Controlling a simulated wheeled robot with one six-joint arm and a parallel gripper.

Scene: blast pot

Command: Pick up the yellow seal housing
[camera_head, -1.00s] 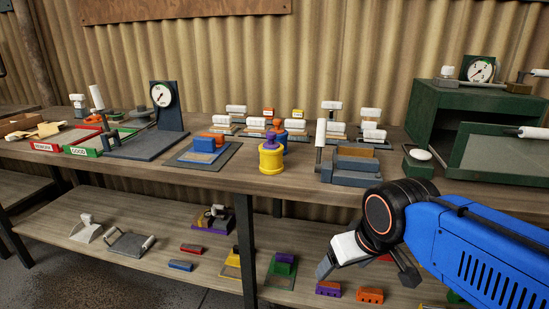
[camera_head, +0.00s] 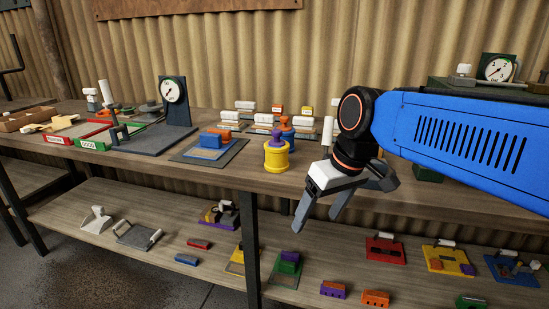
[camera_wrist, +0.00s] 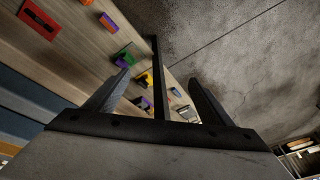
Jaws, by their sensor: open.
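A round yellow pot-shaped part (camera_head: 276,158) with a purple piece on top stands upright near the front edge of the upper bench. It looks like the yellow seal housing. My gripper (camera_head: 318,218) is open and empty, to the right of it and apart from it. Its fingers point down, in front of the bench edge, with tips lower than the yellow part. In the wrist view my two fingers (camera_wrist: 158,78) are spread, with lower-shelf parts and floor beyond them. I cannot make out the yellow part in that view.
A blue block with an orange piece (camera_head: 212,138) sits on a plate left of the yellow part. Blue and orange parts (camera_head: 287,128) stand close behind it. A dial gauge stand (camera_head: 174,105) is further left. The lower shelf (camera_head: 150,225) holds several coloured parts.

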